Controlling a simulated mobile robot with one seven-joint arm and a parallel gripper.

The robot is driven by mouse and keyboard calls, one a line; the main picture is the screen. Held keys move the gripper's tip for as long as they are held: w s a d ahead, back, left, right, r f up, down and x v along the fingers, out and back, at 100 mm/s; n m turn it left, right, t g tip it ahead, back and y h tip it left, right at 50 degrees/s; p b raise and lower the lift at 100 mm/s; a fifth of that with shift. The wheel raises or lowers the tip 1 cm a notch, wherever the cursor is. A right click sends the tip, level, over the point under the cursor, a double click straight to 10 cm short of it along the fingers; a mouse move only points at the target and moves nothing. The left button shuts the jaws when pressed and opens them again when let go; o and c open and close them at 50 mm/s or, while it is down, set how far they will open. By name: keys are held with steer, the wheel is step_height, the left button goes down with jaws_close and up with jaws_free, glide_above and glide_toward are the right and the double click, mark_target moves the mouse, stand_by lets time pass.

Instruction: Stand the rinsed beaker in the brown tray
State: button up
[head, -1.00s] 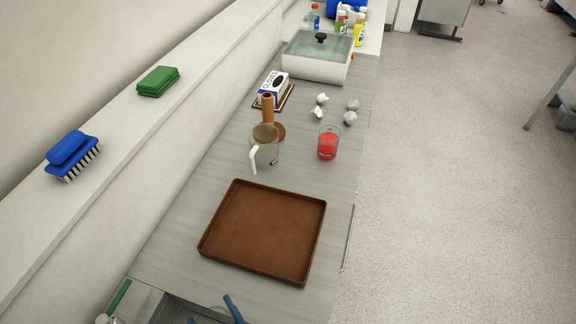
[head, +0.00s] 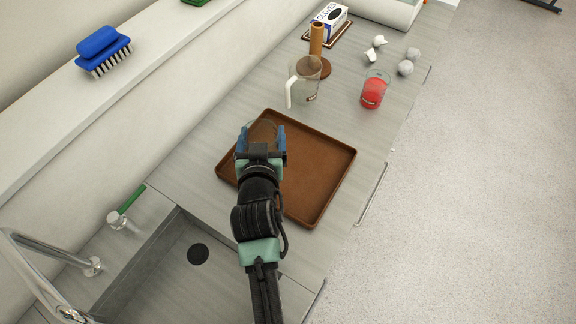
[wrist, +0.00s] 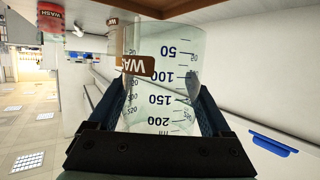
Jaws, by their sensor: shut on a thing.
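My gripper (head: 262,141) is over the left far part of the brown tray (head: 315,175) in the head view. It is shut on a clear glass beaker (head: 263,129), mostly hidden there by the gripper. In the wrist view, the beaker (wrist: 165,95) sits between the two fingers, with dark volume marks and a brown label. Its end with the 50 mark points to the brown tray (wrist: 190,10) at the top of the picture. The beaker looks empty. I cannot tell whether its base touches the tray. The rest of the tray is bare.
A clear handled jug (head: 303,85) stands just behind the tray, beside a brown upright post (head: 316,45). A beaker of red liquid (head: 374,92) stands to the right. The sink (head: 175,265) is in front. A blue brush (head: 102,48) lies on the ledge.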

steer(key=shift+w+a+r, duration=0.2)
steer(key=shift+w+a, duration=0.05)
steer(key=shift+w, duration=0.15)
step_height(320, 180, down, 10)
steer(key=shift+w+r+b, duration=0.1)
steer(key=shift+r+b, duration=0.05)
steer(key=shift+b, duration=0.2)
steer(key=o, duration=1.5)
steer(key=shift+f, duration=0.2)
steer(key=shift+o, duration=0.2)
